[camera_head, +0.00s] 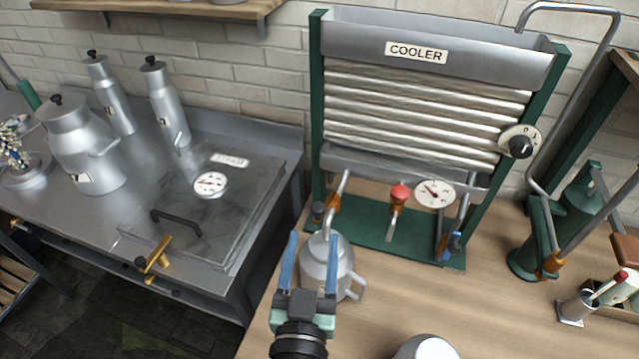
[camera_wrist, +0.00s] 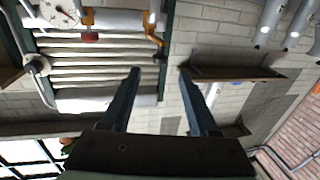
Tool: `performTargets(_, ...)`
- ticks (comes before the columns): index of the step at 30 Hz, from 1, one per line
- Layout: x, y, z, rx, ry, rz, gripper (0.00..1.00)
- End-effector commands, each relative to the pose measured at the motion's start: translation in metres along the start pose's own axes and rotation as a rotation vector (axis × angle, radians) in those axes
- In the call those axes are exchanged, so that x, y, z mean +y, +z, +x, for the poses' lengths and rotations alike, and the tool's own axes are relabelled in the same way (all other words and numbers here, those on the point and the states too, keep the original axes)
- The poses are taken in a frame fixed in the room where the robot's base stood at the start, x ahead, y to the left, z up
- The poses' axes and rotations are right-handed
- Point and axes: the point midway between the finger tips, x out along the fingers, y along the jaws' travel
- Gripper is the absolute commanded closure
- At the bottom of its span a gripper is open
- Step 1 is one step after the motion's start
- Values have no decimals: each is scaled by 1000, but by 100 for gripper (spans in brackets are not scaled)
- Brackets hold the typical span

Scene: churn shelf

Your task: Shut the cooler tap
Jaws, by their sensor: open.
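The cooler (camera_head: 420,110) is a ribbed metal panel in a green frame, with a label at the top. Below it are a red-knobbed tap (camera_head: 399,194) in the middle, an orange-jointed pipe (camera_head: 333,203) at the left and a blue-handled fitting (camera_head: 452,243) at the right. The pictures do not say which is the cooler tap. My gripper (camera_head: 314,238) is open and empty, in front of the lower left of the cooler, over a metal jug (camera_head: 345,268). In the wrist view my gripper (camera_wrist: 160,70) has its fingers apart with nothing between, and an orange joint (camera_wrist: 155,28) lies beyond the tips.
A round gauge (camera_head: 434,193) and a black 0/1 knob (camera_head: 520,146) are on the cooler. A steel vat (camera_head: 200,240) with cans stands left. A green pump (camera_head: 535,240) and a small box stand right. The wooden counter (camera_head: 480,310) has bare room in front.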

Motion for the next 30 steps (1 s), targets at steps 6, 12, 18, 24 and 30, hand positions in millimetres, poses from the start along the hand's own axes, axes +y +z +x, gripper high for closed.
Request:
performTargets(6, 0, -6, 40, 2, 0, 0, 39)
performTargets(12, 0, -4, 74, 2, 0, 0, 39)
performTargets(18, 0, -2, 100, 2, 2, 0, 39)
performTargets(24, 1, -1, 110, 1, 1, 0, 39)
performTargets(30, 0, -1, 112, 1, 1, 0, 39)
